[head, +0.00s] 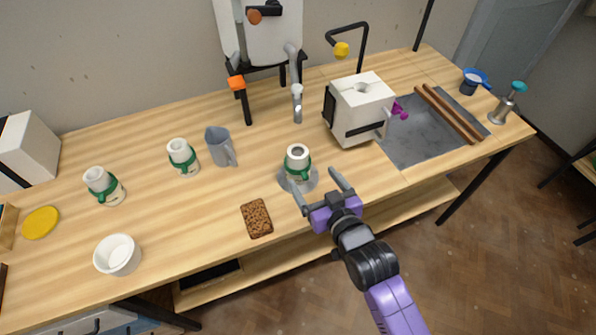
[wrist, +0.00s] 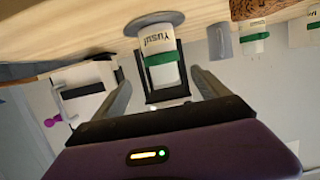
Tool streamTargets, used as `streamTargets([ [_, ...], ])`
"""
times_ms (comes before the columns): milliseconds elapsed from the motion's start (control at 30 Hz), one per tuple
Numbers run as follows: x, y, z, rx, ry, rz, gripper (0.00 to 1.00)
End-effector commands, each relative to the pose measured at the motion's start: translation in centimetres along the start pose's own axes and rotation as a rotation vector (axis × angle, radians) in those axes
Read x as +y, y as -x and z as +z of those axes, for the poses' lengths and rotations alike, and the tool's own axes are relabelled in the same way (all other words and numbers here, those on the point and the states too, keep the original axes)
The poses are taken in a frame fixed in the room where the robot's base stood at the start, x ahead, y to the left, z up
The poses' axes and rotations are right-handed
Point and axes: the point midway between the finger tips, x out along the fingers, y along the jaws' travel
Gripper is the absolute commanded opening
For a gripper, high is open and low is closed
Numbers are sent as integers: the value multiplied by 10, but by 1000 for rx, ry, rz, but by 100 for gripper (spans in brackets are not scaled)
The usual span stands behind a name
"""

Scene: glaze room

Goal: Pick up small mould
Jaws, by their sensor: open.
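No object is clearly labelled as the small mould. A white cup-like piece with a green band (head: 298,158) stands upright on a round grey disc (head: 312,181) near the table's front. In the wrist view this piece (wrist: 158,52) bears the name "Yusuf" and appears upside down, between and beyond my fingers. My gripper (head: 317,184) is open and empty, its fingers pointing at the piece from the front edge. I see no contact. Two similar green-banded pieces stand further left: one in the middle (head: 182,157) and one at the far left (head: 103,186).
A grey jug (head: 220,147) stands left of the disc and a brown speckled slab (head: 257,218) lies at front left. A white bowl (head: 117,255) is at front left.

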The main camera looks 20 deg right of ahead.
Motion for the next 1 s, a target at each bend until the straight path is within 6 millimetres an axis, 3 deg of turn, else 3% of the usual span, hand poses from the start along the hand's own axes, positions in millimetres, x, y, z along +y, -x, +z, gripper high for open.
streamTargets([
  [100,0,-26,11,-71,1,-2,85],
  [267,0,-39,28,-138,2,-4,85],
  [1000,-5,-110,42,-139,3,-4,85],
])
